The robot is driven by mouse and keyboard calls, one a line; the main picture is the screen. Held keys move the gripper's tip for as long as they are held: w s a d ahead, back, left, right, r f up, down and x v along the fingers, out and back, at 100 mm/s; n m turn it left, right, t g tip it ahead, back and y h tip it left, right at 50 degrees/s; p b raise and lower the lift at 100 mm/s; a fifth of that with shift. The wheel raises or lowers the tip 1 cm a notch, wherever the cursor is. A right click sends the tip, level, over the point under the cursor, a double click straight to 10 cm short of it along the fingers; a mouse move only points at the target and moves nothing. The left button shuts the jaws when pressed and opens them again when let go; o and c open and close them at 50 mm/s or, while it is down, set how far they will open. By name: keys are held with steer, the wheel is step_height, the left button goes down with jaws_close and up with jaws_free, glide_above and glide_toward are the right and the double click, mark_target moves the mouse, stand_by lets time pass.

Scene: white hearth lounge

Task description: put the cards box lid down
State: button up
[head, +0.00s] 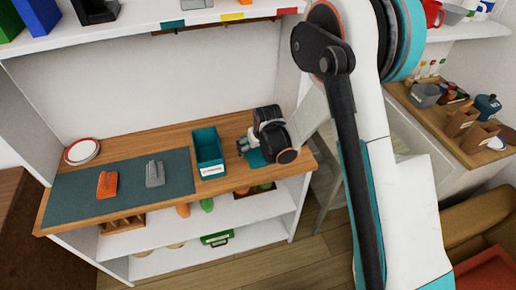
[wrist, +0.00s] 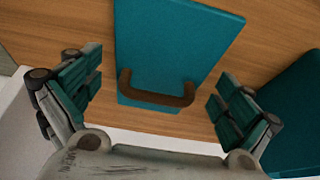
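The teal lid (head: 257,159) with a brown handle (wrist: 157,97) appears to lie flat on the wooden counter, right of the open teal cards box (head: 209,153). In the wrist view the lid (wrist: 170,45) is between and beyond my fingers. My gripper (wrist: 157,92) is open, with one finger on each side of the handle and a gap to both. In the head view my gripper (head: 244,147) is over the lid and hides part of it. The box's side (wrist: 300,115) shows at the right of the wrist view.
A dark mat (head: 75,198) left of the box holds an orange item (head: 107,184) and a grey item (head: 155,174). Stacked plates (head: 82,151) stand at the counter's back left. The counter's front edge is close to the lid. Shelves lie above and below.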

steer(key=shift+r, duration=0.1)
steer(key=shift+r, duration=0.25)
steer(key=s+d+r+m+t+p, duration=0.1)
steer(key=s+d+r, duration=0.35)
steer(key=r, duration=0.45)
steer(key=s+d+r+p, duration=0.1)
steer(key=s+d+r, duration=0.3)
steer(key=r, duration=0.5)
steer(key=s+d+r+m+t+p, duration=0.1)
steer(key=s+d+r, duration=0.2)
steer(key=s+r, duration=0.45)
steer(key=s+d+r, duration=0.3)
steer(key=s, duration=0.4)
steer(key=s+d+r+m+t+h, duration=0.1)
steer(key=s+d+r, duration=0.2)
steer(key=s, duration=0.4)
steer(key=shift+d, duration=0.8)
steer(key=shift+a, duration=0.1)
